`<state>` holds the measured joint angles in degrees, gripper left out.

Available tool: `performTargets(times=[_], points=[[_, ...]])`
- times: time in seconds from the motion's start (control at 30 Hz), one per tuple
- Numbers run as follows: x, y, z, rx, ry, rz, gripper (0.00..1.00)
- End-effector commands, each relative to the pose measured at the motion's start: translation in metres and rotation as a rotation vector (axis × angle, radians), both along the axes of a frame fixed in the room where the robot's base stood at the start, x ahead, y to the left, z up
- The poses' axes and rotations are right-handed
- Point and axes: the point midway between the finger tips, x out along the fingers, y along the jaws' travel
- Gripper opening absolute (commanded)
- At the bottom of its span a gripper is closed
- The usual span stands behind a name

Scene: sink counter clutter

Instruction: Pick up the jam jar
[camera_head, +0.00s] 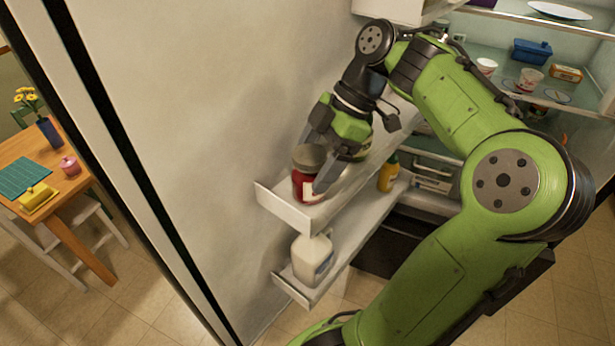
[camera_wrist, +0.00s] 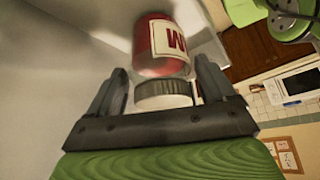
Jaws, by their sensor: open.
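The jam jar (camera_head: 306,186) is red with a grey lid and a pale label. It stands in the upper shelf of the open fridge door, at the shelf's near end. It also shows in the wrist view (camera_wrist: 160,45), with its lid toward my gripper. My gripper (camera_head: 313,165) is open, with one finger on each side of the jar. In the wrist view the fingers (camera_wrist: 160,88) flank the lid, and small gaps seem to show beside it. I cannot tell whether either finger touches the jar.
The upper door shelf (camera_head: 283,209) has a raised front wall. A white jug (camera_head: 311,258) and a yellow bottle (camera_head: 388,174) stand on the shelf below. Fridge shelves (camera_head: 500,75) with cups and tubs lie at right. The door panel (camera_head: 215,90) is close at left.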

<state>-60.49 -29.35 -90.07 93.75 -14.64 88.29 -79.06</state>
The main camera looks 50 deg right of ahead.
Motion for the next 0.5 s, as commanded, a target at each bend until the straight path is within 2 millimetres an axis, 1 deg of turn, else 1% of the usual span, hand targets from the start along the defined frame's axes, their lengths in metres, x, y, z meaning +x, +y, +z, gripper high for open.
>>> performTargets(times=[0.03,0.13,0.37,0.5], points=[[0.001,0.005,-0.008,0.0,0.004,0.001,0.83],[0.004,0.01,-0.019,0.001,0.001,0.0,0.83],[0.005,0.011,-0.02,0.001,-0.001,-0.001,0.83],[0.005,0.011,-0.02,0.002,-0.001,-0.001,0.62]])
